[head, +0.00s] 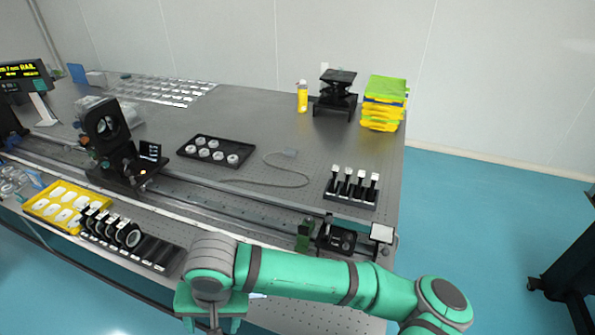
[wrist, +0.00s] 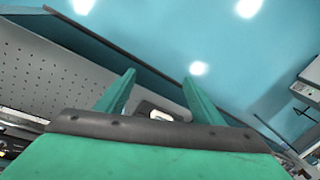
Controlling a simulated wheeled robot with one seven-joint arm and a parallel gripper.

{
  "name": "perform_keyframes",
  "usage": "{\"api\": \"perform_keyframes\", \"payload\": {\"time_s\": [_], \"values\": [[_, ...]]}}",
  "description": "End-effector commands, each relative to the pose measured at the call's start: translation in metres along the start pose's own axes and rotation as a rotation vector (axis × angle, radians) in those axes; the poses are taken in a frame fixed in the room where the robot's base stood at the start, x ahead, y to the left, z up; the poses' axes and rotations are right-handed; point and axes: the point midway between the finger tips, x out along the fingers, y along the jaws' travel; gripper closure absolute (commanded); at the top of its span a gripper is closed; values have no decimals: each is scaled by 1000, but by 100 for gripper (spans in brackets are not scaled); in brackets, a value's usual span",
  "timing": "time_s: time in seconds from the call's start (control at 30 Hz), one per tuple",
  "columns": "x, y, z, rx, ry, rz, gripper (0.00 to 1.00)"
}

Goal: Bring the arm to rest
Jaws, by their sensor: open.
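My green arm (head: 310,277) with dark joint bands stretches across the front of the optical table (head: 330,318), from the lower right to the left. Its end, my gripper (head: 212,322), points down near the table's front edge and is partly cut off by the picture's bottom. In the wrist view my gripper (wrist: 161,92) shows two green fingers spread apart, with nothing seen held between them. Behind the fingers are the perforated table top, its edge and the blue floor. A small pale shape sits low between the fingers; I cannot tell what it is.
A rack of dark round mounts (head: 118,235) and a yellow tray (head: 57,205) lie left of my gripper. A rail with a dark carriage (head: 340,238) runs behind my arm. A black tray (head: 216,152) and a post rack (head: 352,188) stand farther back.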

Motion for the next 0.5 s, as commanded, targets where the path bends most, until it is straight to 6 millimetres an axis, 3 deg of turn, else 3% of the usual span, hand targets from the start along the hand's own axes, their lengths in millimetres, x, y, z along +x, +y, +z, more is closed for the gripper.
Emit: {"api": "perform_keyframes", "payload": {"time_s": [0.27,0.5], "values": [[-4,-71,-4,-69,49,-252,39],[-34,-150,-16,-112,161,-597,39]]}}
